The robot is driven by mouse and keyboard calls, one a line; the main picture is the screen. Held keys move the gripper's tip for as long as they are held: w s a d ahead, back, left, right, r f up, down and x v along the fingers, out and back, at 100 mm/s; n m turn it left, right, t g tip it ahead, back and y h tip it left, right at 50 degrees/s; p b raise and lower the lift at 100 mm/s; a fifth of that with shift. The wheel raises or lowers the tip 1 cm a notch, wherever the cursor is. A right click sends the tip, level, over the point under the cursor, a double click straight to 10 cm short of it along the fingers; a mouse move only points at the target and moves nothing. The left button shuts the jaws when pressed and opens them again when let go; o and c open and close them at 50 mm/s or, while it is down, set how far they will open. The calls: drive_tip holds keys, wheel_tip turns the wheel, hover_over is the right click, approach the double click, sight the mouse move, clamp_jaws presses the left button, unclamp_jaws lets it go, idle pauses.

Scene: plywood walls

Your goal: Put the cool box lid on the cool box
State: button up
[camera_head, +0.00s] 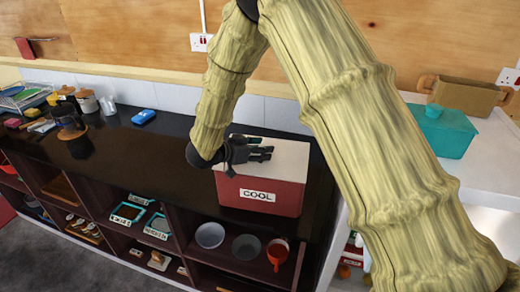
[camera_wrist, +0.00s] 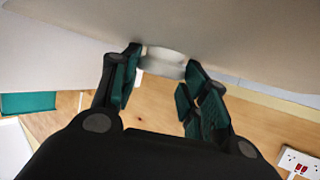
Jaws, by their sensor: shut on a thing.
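The red cool box (camera_head: 240,192) with a white "COOL" label stands on the dark counter, right of the middle in the head view. The pale cool box lid (camera_head: 290,160) lies over its top, roughly in line with its sides. Whether it touches the rim all round cannot be told. My gripper (camera_head: 262,153) is over the lid, reaching in from the left. In the wrist view the lid (camera_wrist: 230,35) fills the upper part, and my gripper (camera_wrist: 162,62) is shut on its pale handle (camera_wrist: 165,54). The box itself is not seen there.
A teal container (camera_head: 445,130) and a brown box (camera_head: 463,95) are on the white counter at right. A blue item (camera_head: 143,117) and several kitchen things are at left. Shelves below hold pans (camera_head: 210,235). The counter left of the cool box is clear.

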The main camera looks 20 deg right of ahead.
drive_tip(key=shift+f, duration=0.15)
idle(0.6)
drive_tip(key=o, duration=1.3)
drive_tip(key=shift+a, duration=0.1)
